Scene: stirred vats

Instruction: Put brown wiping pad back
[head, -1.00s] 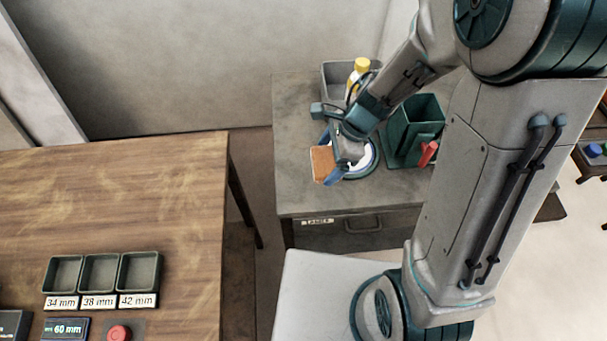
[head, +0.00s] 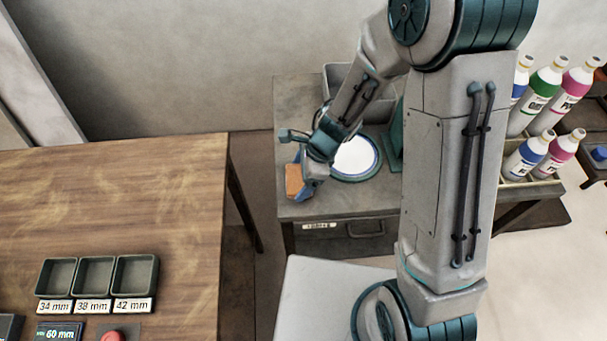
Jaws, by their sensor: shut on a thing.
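The brown wiping pad (head: 293,182) is a small orange-brown block in the head view, near the left edge of the grey cabinet top. My gripper (head: 300,180) is shut on it. The pad appears to be held over the cabinet's left front part; I cannot tell whether it touches the surface. A round white plate with a blue rim (head: 356,157) lies on the cabinet just right of my gripper. My fingers and wrist hide part of the pad.
The grey cabinet (head: 345,207) has a labelled drawer in front. A grey bin (head: 338,80) and a dark green container (head: 396,140) stand behind, partly hidden by my arm. Several bottles (head: 545,110) stand at the right. The wooden table (head: 130,200) holds three small trays (head: 95,277).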

